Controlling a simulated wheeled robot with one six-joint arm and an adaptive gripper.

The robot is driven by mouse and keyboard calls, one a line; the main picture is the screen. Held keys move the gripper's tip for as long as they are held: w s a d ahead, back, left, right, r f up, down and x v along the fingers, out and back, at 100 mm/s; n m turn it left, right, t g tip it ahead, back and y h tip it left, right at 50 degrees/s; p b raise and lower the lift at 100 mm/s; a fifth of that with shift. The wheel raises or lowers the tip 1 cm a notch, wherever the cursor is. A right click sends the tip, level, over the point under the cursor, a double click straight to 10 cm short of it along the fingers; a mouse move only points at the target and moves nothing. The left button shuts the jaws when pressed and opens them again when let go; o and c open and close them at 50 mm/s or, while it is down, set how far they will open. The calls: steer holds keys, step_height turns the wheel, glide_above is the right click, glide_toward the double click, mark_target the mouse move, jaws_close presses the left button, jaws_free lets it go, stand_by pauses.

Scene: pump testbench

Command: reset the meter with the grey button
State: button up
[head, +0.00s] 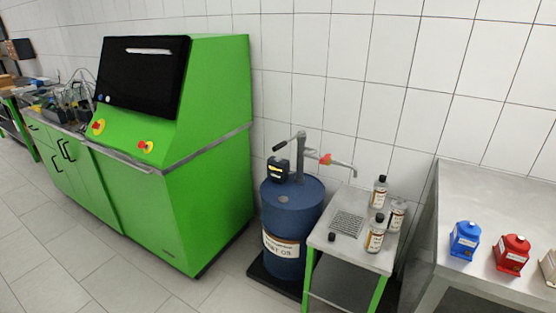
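The pump has a grey lever, a red-orange part and a spout reaching right over a small table. My gripper is not in view.
A steel bench (455,205) at right carries blue (464,240) and red (512,255) containers. A green test bench (215,200) stands left; the tiled floor in front is clear.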

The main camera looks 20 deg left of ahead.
jaws_close()
stand_by(1.1)
